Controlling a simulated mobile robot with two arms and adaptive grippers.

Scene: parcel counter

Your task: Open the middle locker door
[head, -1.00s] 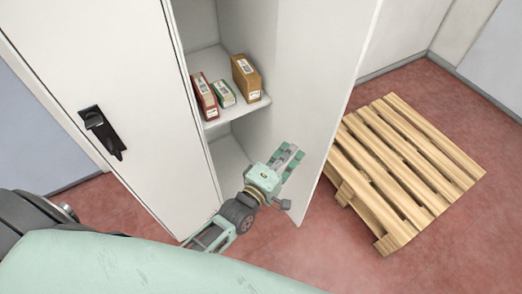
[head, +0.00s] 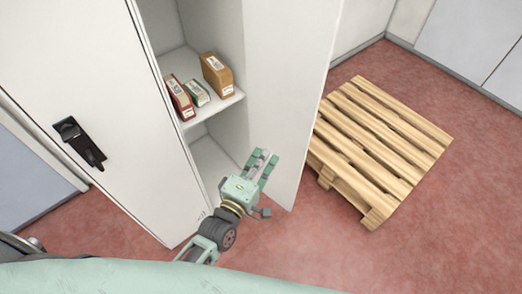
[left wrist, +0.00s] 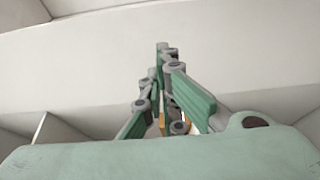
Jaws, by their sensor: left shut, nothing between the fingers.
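The middle locker door (head: 287,90) stands wide open in the head view, its pale inner face turned toward the compartment. My left gripper (head: 264,170) is shut and empty, in front of the lower part of the opening, close to the door's inner face. I cannot tell whether it touches the door. In the left wrist view the shut fingers (left wrist: 165,75) point at a pale flat panel. The open locker's shelf (head: 222,108) shows inside. My right gripper is not in view.
On the shelf stand a red box (head: 180,97), a green-and-white box (head: 197,93) and a brown box (head: 217,75). A closed door with a black handle (head: 80,143) is at the left. A wooden pallet (head: 380,145) lies on the red floor right of the open door.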

